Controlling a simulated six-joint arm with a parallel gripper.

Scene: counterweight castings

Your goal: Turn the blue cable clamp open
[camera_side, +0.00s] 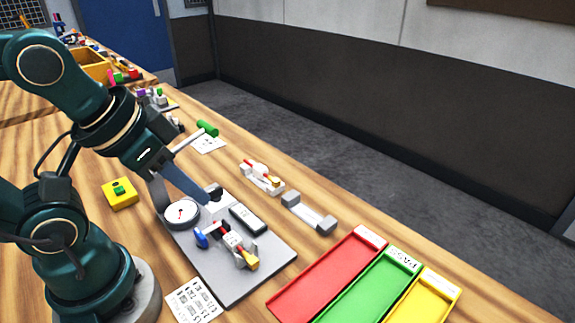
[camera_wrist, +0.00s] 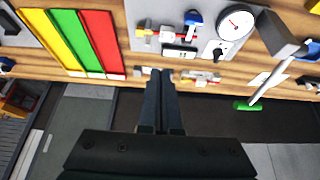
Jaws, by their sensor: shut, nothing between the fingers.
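The blue cable clamp (camera_side: 201,238) is on the grey panel (camera_side: 234,291), at the left end of a row of small fittings. In the wrist view the blue clamp (camera_wrist: 193,18) is near the top, with its blue part above a white piece; I cannot tell its turn position. My gripper (camera_side: 207,201) is shut and empty, above the panel near its black knob and apart from the clamp. In the wrist view the fingertips (camera_wrist: 160,73) are together, below the panel in the picture.
The panel also bears a round gauge (camera_side: 182,213), a black display (camera_side: 248,220) and a yellow-ended fitting (camera_side: 249,261). Red (camera_side: 325,280), green (camera_side: 368,289) and yellow (camera_side: 424,301) trays lie to the right. A grey bracket (camera_side: 309,213) and a white clamp (camera_side: 262,177) lie behind.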

